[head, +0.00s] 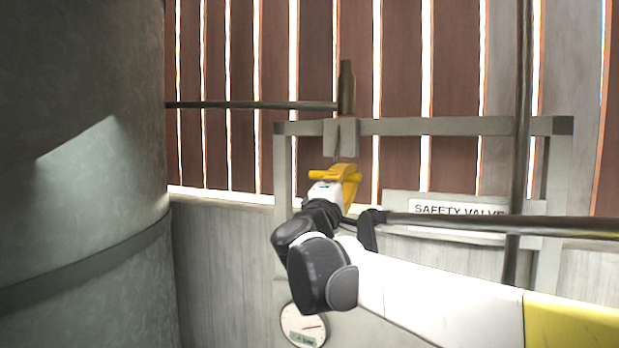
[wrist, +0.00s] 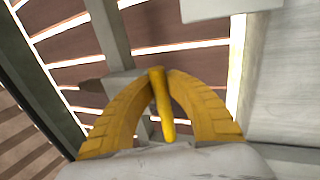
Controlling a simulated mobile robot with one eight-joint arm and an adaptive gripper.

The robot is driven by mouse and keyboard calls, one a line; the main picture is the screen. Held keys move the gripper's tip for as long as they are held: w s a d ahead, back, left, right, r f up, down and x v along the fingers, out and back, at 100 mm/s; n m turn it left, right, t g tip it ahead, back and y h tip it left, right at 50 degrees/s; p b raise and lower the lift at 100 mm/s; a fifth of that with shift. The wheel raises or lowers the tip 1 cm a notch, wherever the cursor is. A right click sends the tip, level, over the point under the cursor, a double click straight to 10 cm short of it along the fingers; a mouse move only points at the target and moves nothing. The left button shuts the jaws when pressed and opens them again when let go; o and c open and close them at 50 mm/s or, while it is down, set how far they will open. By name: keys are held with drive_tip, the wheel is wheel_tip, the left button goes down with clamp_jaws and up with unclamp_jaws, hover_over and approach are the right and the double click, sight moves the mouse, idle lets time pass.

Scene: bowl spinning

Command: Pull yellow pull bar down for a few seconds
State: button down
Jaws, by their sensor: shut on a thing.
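The yellow pull bar (wrist: 162,103) is a slim yellow rod. In the wrist view it stands between the two yellow fingers of my gripper (wrist: 167,80), with its upper end at the fingertips. The fingers are closed in on it. In the head view the yellow bar (head: 318,174) shows as a short level piece at the tip of my gripper (head: 345,177), just below a grey bracket on the frame. The bar's join to the valve above is hard to make out.
A grey metal frame (head: 440,126) carries a valve with a brown upright fitting (head: 346,88) and a pipe. A "SAFETY VALVE" sign (head: 455,209) hangs to the right. A dial gauge (head: 303,325) sits below my arm. A large grey tank (head: 80,170) fills the left.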

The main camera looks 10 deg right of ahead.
drive_tip(key=shift+f, duration=0.15)
drive_tip(key=shift+f+b, duration=1.1)
drive_tip(key=shift+f, duration=0.3)
drive_tip(key=shift+r, duration=0.15)
idle(2.2)
drive_tip(key=shift+r+p, duration=1)
drive_tip(key=shift+r, duration=0.45)
drive_tip(key=shift+c, duration=2.1)
unclamp_jaws()
drive_tip(key=shift+s+a, duration=0.1)
drive_tip(key=shift+s, duration=0.05)
drive_tip(key=b+v, duration=0.2)
drive_tip(key=v, duration=0.7)
